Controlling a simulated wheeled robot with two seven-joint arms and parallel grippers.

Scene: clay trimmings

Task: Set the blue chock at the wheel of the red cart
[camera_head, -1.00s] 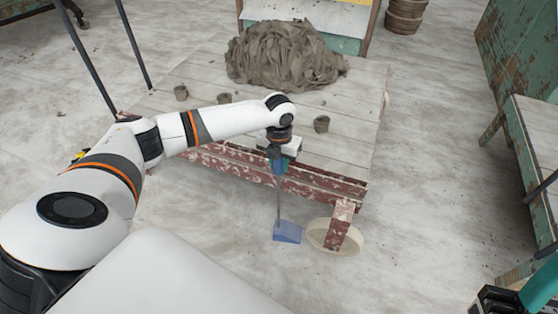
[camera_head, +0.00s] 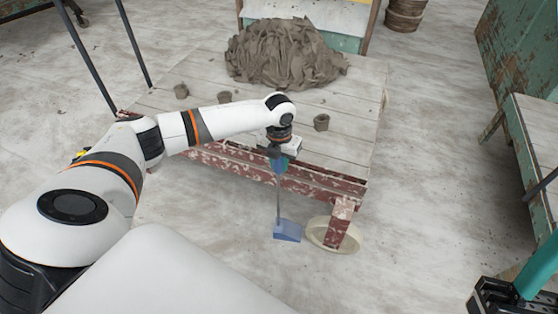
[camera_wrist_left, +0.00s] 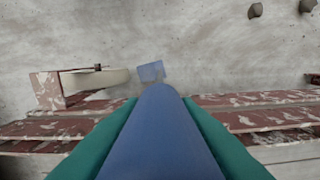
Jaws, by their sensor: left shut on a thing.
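The blue chock (camera_head: 287,232) is a small wedge at the lower end of a thin upright handle (camera_head: 278,203). My left gripper (camera_head: 279,164) is shut on the handle's top, beside the cart's front edge. The red cart (camera_head: 265,176) has a chipped red frame and pale plank deck. Its cream wheel (camera_head: 352,243) is just right of the chock, with a narrow gap. The left wrist view shows the chock (camera_wrist_left: 151,72) beside the wheel (camera_wrist_left: 112,78). I cannot tell whether the chock touches the floor. Part of my right gripper (camera_head: 530,285) shows at lower right.
A heap of grey clay trimmings (camera_head: 285,55) and several small clay pots, one of them at the right (camera_head: 321,122), sit on the deck. A worn green bench (camera_head: 535,140) stands at the right. The floor (camera_head: 430,200) between cart and bench is clear.

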